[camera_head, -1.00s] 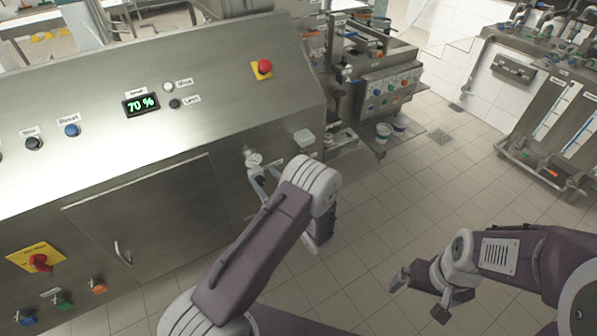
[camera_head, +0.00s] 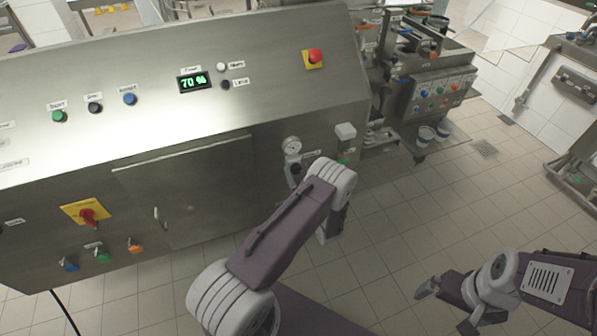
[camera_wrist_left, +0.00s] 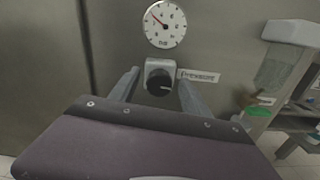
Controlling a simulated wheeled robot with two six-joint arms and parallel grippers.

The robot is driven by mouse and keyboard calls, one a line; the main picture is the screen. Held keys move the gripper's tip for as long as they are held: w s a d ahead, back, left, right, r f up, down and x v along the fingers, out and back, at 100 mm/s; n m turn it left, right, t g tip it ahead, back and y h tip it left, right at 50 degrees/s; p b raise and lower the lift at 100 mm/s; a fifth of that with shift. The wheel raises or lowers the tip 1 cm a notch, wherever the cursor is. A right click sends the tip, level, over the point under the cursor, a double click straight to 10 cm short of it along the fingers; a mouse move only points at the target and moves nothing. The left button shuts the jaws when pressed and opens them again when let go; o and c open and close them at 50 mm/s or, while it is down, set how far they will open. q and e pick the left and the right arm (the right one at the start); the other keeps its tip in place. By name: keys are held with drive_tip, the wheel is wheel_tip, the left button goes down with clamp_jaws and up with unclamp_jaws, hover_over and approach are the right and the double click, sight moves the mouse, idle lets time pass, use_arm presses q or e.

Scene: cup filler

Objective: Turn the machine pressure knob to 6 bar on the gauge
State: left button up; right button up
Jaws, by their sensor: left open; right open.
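The pressure gauge (camera_wrist_left: 165,24) is a round white dial on the steel panel, with a red needle pointing to the upper left, near the 2. Below it is the black pressure knob (camera_wrist_left: 159,83) in a grey housing, beside a label reading Pressure. The gauge also shows in the head view (camera_head: 291,146), with the dark knob (camera_head: 295,168) under it. My left gripper (camera_wrist_left: 160,88) is open, its two fingers to either side of the knob in the left wrist view; contact cannot be told. My right gripper (camera_head: 447,308) is open and empty over the floor at lower right.
The machine's sloped panel has a 70 % display (camera_head: 194,82) and a red emergency button (camera_head: 315,56). A grey box-shaped fitting (camera_head: 345,131) sticks out right of the gauge.

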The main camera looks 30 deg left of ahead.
use_arm(q)
clamp_jaws()
drive_tip(key=shift+m, duration=0.3)
drive_tip(key=m, duration=0.3)
drive_tip(key=shift+m+b, duration=0.4)
drive_tip(key=m, duration=0.5)
drive_tip(key=shift+w+d+f, duration=0.1)
drive_tip(key=m, duration=0.6)
drive_tip(key=shift+b, duration=0.35)
drive_tip(key=m, duration=0.5)
drive_tip(key=shift+f, duration=0.15)
drive_tip(key=shift+m, duration=0.3)
